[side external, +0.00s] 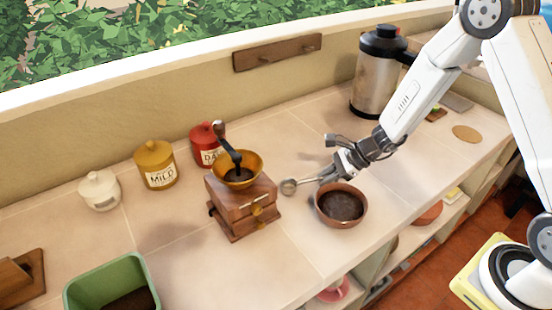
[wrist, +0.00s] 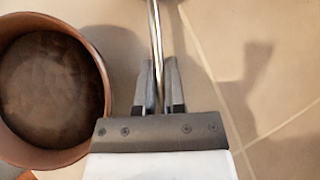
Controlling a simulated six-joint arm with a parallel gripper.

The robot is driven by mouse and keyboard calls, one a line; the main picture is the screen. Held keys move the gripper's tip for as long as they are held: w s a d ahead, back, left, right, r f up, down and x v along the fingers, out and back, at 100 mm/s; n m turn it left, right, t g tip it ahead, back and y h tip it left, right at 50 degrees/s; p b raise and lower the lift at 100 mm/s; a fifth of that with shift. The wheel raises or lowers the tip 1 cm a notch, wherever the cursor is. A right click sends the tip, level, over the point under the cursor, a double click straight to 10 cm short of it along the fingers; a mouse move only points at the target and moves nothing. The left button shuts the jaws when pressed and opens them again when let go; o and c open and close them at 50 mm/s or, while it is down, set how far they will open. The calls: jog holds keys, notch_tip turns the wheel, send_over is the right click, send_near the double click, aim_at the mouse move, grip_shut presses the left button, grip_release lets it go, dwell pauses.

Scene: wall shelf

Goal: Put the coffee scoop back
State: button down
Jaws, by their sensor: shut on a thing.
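The coffee scoop (side external: 289,187) is metal, with a round bowl and a thin handle. My gripper (side external: 328,174) is shut on its handle, and the scoop's bowl points left, toward the grinder, in the side view. In the wrist view the handle (wrist: 156,38) runs up between the fingers of my gripper (wrist: 158,68), and its far end is cut off at the top edge. The scoop is just above the counter, beside the brown bowl of dark grounds (side external: 341,190); whether it touches the counter I cannot tell. The bowl also shows in the wrist view (wrist: 97,75).
A wooden rail with pegs (side external: 277,52) is on the back wall. A wooden grinder (side external: 243,205) stands left of the scoop. Red (side external: 204,146), yellow (side external: 155,166) and white (side external: 99,191) jars line the back. A steel flask (side external: 378,75) stands behind my arm. A green bin (side external: 110,280) is front left.

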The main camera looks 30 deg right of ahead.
jog(key=shift+f, duration=0.4)
jog(key=c, duration=0.6)
grip_release()
jog(key=shift+d+r, duration=0.1)
jog(key=shift+r, duration=0.05)
jog(key=shift+v, duration=3.75)
